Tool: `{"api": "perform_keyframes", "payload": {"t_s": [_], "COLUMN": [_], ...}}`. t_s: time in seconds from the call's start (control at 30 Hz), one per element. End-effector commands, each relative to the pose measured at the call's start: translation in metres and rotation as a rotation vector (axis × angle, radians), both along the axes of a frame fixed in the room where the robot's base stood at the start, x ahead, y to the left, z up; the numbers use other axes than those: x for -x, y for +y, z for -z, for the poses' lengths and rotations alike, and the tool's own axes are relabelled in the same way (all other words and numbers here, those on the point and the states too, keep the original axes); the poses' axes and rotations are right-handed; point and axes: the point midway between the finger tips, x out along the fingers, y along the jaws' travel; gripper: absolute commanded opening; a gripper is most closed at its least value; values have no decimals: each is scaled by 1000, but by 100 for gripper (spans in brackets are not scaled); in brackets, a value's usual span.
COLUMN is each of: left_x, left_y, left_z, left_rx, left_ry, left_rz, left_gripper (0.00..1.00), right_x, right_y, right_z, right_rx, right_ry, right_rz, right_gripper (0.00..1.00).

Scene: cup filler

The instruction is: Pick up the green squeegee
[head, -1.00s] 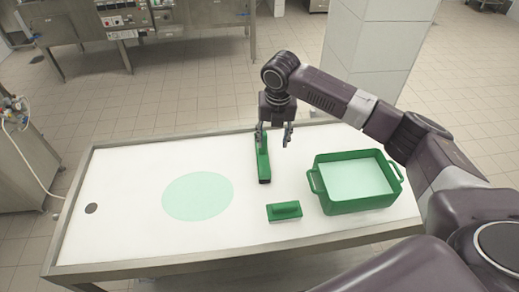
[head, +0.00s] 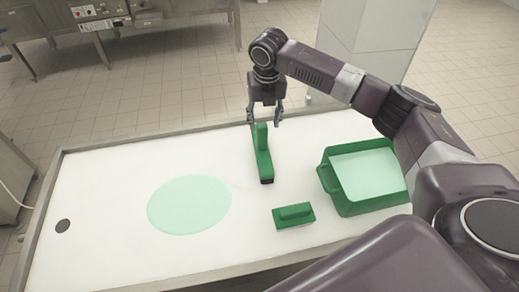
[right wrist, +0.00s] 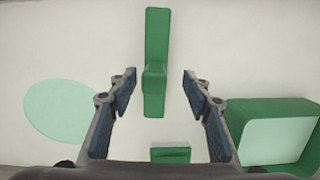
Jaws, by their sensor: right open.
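In the right wrist view the squeegee (right wrist: 155,40) shows between and beyond the fingers, near the middle of the gap. My left gripper is not in view.
A small green block with a handle (head: 294,214) lies nearer, to the right of the squeegee. A green tray (head: 372,205) stands at the right. A pale green disc (head: 189,205) and a dark round spot (head: 62,226) are on the left. The tabletop between is clear.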

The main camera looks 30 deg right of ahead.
Motion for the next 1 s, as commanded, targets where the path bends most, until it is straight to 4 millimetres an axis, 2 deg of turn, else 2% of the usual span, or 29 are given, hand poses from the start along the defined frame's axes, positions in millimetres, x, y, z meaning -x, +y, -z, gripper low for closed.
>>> {"api": "perform_keyframes", "payload": {"t_s": [0.17, 0.43, 0.6, 0.87, 1.0], "left_x": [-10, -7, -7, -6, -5], "left_y": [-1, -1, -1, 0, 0], "left_z": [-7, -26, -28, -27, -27], "left_rx": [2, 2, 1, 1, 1], "left_ry": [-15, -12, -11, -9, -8], "left_rz": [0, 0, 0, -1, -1], "left_gripper": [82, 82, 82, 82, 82], "right_x": [-1, -5, -9, -9, -9], "right_y": [0, 8, 6, 6, 6], "right_z": [19, 52, 72, 76, 76], "right_rx": [1, 1, 1, 1, 1], "right_ry": [4, 4, 1, 0, 0], "right_rz": [0, -1, -1, -1, -1], "right_gripper": [45, 45, 45, 45, 30]}}
